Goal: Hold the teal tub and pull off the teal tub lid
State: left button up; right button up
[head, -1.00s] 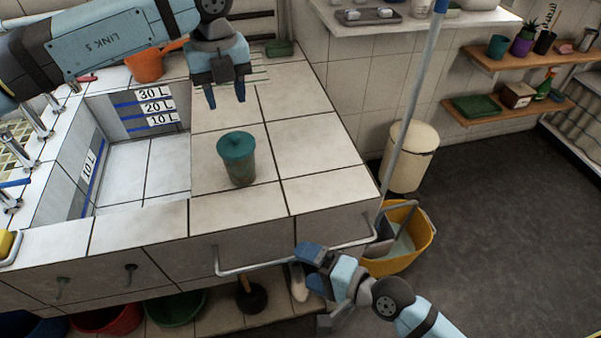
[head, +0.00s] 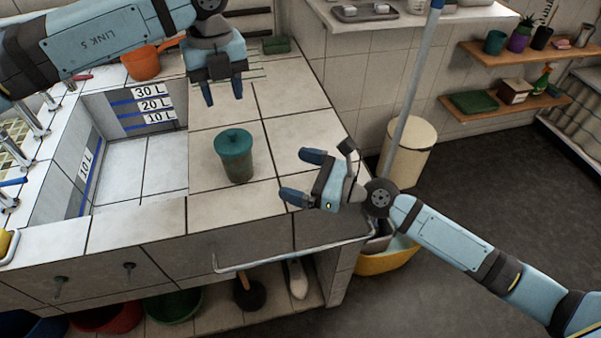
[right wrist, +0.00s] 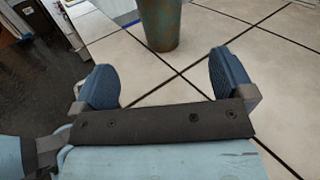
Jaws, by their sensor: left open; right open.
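The teal tub (head: 238,167) stands upright on the tiled counter, right of the sink basin. Its teal lid (head: 234,142) is on top, with a small knob. My left gripper (head: 223,98) is open and empty, pointing down above the counter behind the tub. My right gripper (head: 300,176) is open and empty at the counter's right side, its fingers pointing left toward the tub with a gap between. In the right wrist view the tub's lower body (right wrist: 160,24) shows ahead, beyond the open fingers (right wrist: 165,80); its lid is out of that view.
The tiled sink basin (head: 140,165) lies left of the tub. An orange pot (head: 141,64) and a green block-like item (head: 276,46) are at the back. A metal rail (head: 290,259) runs along the counter front. A blue-grey pole (head: 410,100) and a yellow bucket (head: 385,262) stand right.

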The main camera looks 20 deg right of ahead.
aim_at(250, 160)
jog(key=x, duration=1.3)
jog(key=shift+w+a+f, duration=0.1)
jog(key=shift+w+a, duration=0.15)
jog(key=c, duration=1.1)
pick_arm(q)
jog(key=shift+o, duration=0.2)
